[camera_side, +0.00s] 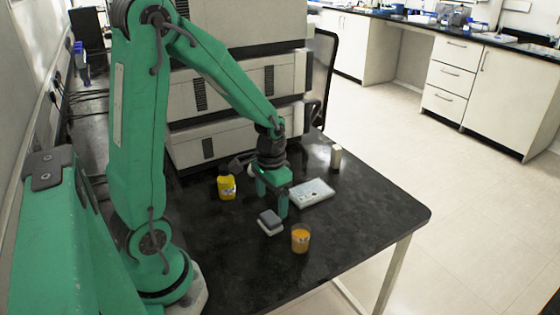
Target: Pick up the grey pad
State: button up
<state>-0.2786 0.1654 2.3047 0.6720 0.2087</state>
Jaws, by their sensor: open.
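The grey pad (269,217) is a small block with a dark grey top, lying on a pale base (273,232) on the black table. My gripper (272,204) points down just above and behind the pad, with its two green fingers apart and nothing seen between them. The right finger comes close to the pad's upper right edge in the picture. I cannot tell whether it touches.
An orange-filled cup (300,238) stands right of the pad. A yellow bottle (226,186) stands to the left. A white tray (313,193) and a pale cylinder (336,157) are further right. The table's front right (375,225) is clear.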

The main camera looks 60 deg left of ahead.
aim_at(272, 216)
jog(key=shift+f, duration=0.75)
jog(key=shift+s+d+f, duration=0.1)
jog(key=shift+d+f, duration=0.05)
jog(key=shift+f, duration=2.45)
jog(key=shift+c, duration=0.2)
jog(key=c, duration=1)
